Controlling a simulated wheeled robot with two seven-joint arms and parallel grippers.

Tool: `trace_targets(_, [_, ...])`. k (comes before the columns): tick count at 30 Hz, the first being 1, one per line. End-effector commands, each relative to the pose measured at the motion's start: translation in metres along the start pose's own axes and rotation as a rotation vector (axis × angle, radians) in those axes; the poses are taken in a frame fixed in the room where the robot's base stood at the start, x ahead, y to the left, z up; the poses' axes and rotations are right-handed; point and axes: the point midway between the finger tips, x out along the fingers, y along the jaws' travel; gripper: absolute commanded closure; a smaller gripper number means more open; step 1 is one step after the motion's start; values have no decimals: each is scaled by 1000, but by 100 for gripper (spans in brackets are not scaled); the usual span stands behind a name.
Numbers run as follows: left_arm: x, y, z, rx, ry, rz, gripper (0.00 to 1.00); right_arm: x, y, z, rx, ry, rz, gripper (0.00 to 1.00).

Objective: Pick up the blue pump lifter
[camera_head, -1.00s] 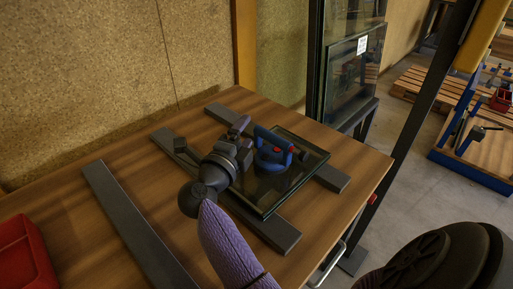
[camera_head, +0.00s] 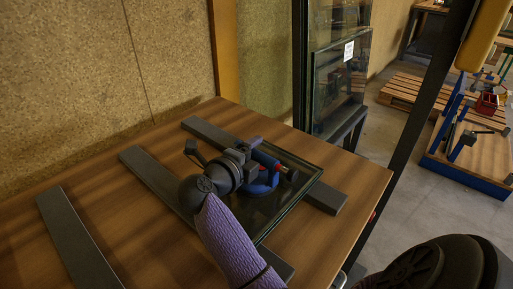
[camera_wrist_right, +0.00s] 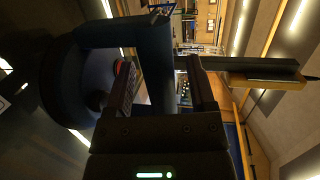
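The blue pump lifter (camera_head: 262,187) sits on a dark glass pane (camera_head: 305,180) on the wooden table. My right gripper (camera_head: 256,148) is at the lifter and covers part of its left side in the head view. In the right wrist view, the lifter's blue handle (camera_wrist_right: 156,68) stands between the two fingers of my right gripper (camera_wrist_right: 162,90). The fingers are apart, with a gap visible right of the handle, so the gripper looks open around it. The lifter's round base is at the left there. My left gripper is not in view.
Dark grey bars (camera_head: 75,240) lie across the table (camera_head: 115,215), some under the glass. A rack with upright glass panes (camera_head: 338,85) stands behind the table. A dark post (camera_head: 425,110) rises at the right. A pallet (camera_head: 400,92) and a blue-edged platform (camera_head: 465,175) stand on the floor beyond.

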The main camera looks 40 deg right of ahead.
Motion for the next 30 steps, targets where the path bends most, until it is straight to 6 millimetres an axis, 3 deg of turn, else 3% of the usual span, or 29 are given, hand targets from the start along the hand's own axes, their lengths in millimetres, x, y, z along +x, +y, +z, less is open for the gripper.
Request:
trace_targets(1, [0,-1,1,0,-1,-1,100,0,0,0,0,0,0,43])
trace_targets(2, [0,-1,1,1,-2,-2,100,0,0,0,0,0,0,49])
trace_targets(9, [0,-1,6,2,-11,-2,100,0,0,0,0,0,0,100])
trace_targets(23, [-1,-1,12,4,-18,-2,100,0,-2,0,1,0,-1,100])
trace_targets(26, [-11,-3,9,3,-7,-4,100,-4,-19,1,7,-1,-2,100])
trace_targets(30, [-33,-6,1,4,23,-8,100,-12,-60,2,10,-1,-2,100])
